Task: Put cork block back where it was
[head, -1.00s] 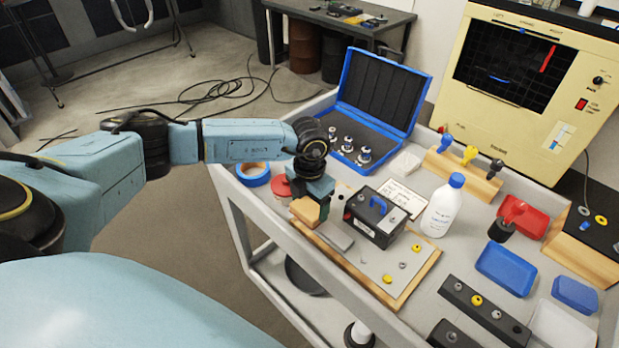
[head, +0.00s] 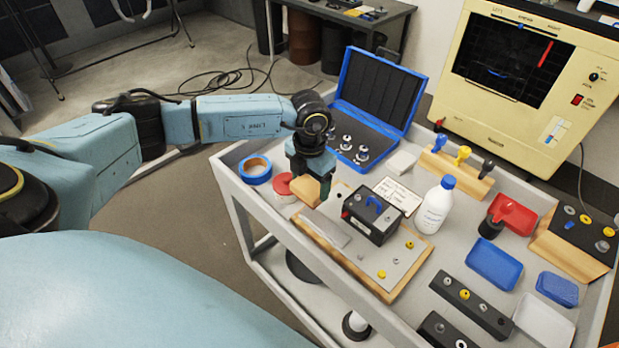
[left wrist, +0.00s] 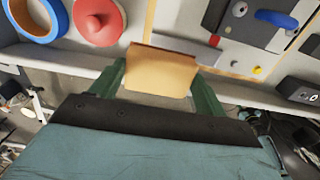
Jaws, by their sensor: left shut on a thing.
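The cork block (head: 308,187) is a tan block in my left gripper (head: 322,190), above the near left side of the cart by the wooden board (head: 395,291). In the left wrist view, the cork block (left wrist: 160,72) sits between the two green fingers of my left gripper (left wrist: 160,80), with its darker edge facing away. The block looks held above the cart top; the gap under it cannot be judged exactly. My right gripper is not in view.
A blue tape roll (head: 255,171) and a red round-topped item (head: 279,184) lie left of the block. A black box with a blue handle (head: 372,217) stands on the board. A white bottle (head: 435,206) and an open blue case (head: 375,100) stand beyond.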

